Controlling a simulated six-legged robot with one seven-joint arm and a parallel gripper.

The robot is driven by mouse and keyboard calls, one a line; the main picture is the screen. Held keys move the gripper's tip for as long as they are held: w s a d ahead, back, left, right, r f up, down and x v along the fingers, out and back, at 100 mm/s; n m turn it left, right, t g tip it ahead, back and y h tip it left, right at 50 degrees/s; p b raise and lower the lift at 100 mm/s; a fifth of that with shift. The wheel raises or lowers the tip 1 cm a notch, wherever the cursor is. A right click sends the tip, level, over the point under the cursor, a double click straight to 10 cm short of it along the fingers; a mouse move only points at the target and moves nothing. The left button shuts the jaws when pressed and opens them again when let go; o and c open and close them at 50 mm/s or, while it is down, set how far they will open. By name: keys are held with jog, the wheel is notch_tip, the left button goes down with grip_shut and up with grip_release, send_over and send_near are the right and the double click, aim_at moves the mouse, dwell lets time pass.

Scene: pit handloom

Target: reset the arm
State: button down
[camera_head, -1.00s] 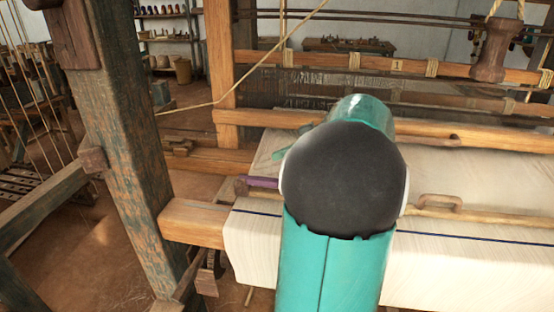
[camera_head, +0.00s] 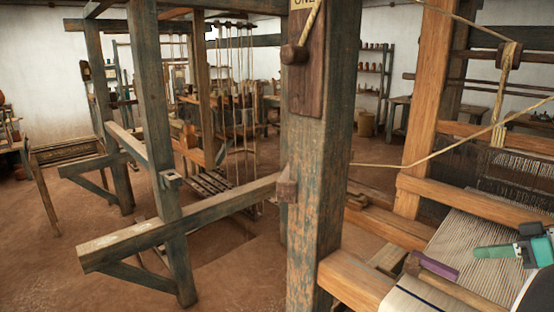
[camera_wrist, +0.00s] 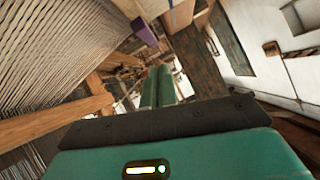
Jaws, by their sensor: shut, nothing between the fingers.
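My gripper (camera_head: 478,252) is at the right edge of the head view, above the pale cloth (camera_head: 458,237) on the loom. Its green fingers point left and the rest of my arm is mostly cut off. In the wrist view my gripper's two green fingers (camera_wrist: 157,70) lie side by side, shut and empty. The purple end also shows in the wrist view (camera_wrist: 143,31).
A thick weathered post (camera_head: 322,160) stands in the middle, with a rope crossing to its right. Another loom frame (camera_head: 180,228) stands on the left. The dirt floor (camera_head: 60,255) is open at the lower left. Shelves (camera_head: 375,75) stand at the back.

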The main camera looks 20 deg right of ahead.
jog(key=w+a+f+g, duration=0.1)
jog(key=w+a+g, duration=0.25)
jog(key=a, duration=0.75)
jog(key=s+a+f+m+h, duration=0.1)
jog(key=a+f+h, duration=0.1)
jog(key=a, duration=0.6)
jog(key=s+a+f+m+h, duration=0.1)
jog(key=s+a+f+h, duration=0.1)
jog(key=a, duration=0.7)
jog(key=s+a+f+m+h, duration=0.1)
jog(key=s+a+f+h, duration=0.1)
jog(key=a, duration=0.6)
jog(key=shift+a+f, duration=0.35)
jog(key=shift+f, duration=0.45)
jog(key=shift+d+g, duration=0.2)
jog(key=shift+g, duration=0.05)
